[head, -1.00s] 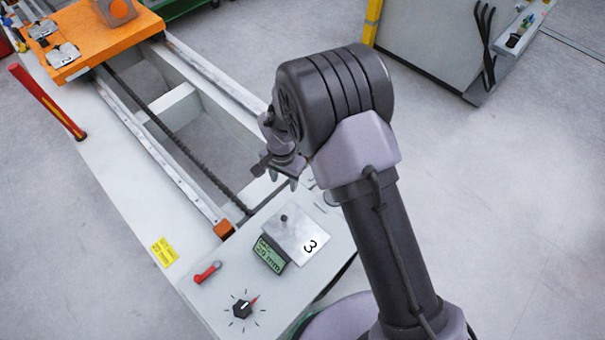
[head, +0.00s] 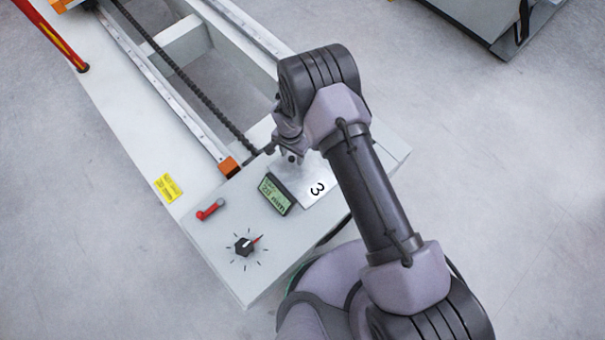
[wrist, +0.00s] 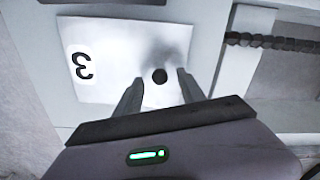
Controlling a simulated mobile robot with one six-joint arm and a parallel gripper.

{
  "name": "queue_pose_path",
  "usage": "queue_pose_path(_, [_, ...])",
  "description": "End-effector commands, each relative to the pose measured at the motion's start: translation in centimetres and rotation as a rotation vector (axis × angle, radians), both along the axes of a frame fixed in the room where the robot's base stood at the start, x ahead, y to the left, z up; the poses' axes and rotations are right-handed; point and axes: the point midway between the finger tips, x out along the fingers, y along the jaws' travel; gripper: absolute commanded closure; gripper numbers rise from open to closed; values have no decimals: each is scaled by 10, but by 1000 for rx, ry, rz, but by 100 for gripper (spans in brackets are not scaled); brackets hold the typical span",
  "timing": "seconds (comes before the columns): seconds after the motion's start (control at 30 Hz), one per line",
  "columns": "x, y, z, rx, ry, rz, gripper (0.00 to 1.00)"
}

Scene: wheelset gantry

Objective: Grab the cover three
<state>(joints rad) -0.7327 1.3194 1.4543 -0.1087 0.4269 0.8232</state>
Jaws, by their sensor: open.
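Cover three is a light metal plate marked with a black 3, lying on the white panel at the gantry's near end; it shows in the head view (head: 318,189) and in the wrist view (wrist: 110,62). A small dark round knob (wrist: 159,76) stands on it. My gripper (wrist: 155,82) is open, with one finger on each side of the knob in the wrist view. In the head view my gripper (head: 291,157) is right over the knob end of the plate. I cannot tell whether the fingers touch the knob.
A green-lit display (head: 276,194) stands beside the plate. A red handle (head: 210,209) and a black rotary dial (head: 243,246) are on the same panel. A dark chain (head: 185,75) runs along the gantry's open frame. A grey cabinet (head: 490,22) stands at the upper right.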

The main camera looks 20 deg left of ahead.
Motion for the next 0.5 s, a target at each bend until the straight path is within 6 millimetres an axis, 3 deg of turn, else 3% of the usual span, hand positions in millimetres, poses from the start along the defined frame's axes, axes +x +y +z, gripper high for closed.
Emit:
queue_pose_path(0.17, [1,0,-1,1,-1,0,53])
queue_pose_path(0.4, [0,0,-1,1,-1,0,96])
queue_pose_path(0.5, [1,0,-1,1,-1,0,100])
